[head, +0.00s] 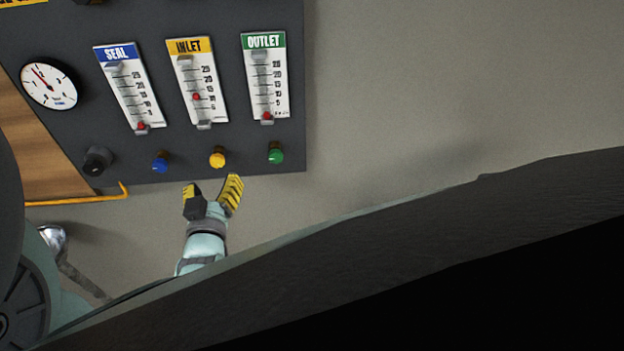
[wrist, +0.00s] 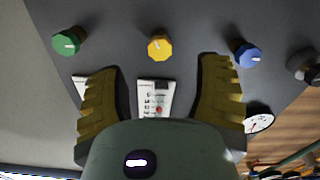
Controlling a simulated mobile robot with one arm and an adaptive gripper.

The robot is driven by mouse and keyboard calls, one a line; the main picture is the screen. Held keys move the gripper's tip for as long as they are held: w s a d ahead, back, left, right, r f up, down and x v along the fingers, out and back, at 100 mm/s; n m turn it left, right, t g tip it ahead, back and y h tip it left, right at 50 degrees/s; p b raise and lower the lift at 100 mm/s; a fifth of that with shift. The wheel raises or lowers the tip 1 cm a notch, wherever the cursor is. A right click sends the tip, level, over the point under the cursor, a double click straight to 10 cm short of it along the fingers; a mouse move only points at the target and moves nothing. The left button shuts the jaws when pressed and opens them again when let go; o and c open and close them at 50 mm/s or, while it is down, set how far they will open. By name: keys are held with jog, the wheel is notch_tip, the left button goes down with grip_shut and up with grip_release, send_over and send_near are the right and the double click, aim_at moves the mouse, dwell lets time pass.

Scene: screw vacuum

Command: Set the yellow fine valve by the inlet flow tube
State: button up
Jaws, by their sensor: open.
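The yellow fine valve (head: 217,157) is a small round knob on the dark panel, below the INLET flow tube (head: 196,84). That tube has a yellow label, and its red float sits about midway up the scale, near the 10 mark. My gripper (head: 212,188) is open and empty, just below the yellow knob in the head view and apart from it. In the wrist view the yellow knob (wrist: 160,46) shows ahead, between and beyond the two open fingers (wrist: 158,92). Part of the inlet scale shows between the fingers.
A blue knob (head: 160,162) and a green knob (head: 276,154) flank the yellow one closely. A black knob (head: 98,161) and a dial gauge (head: 50,83) are at the left. SEAL (head: 130,90) and OUTLET (head: 265,80) tubes have low floats. A yellow pipe (head: 85,199) runs lower left.

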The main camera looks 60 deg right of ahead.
aim_at(218, 165)
jog(key=shift+x, duration=3.7)
jog(key=shift+s, duration=0.1)
grip_shut()
jog(key=shift+f, duration=0.1)
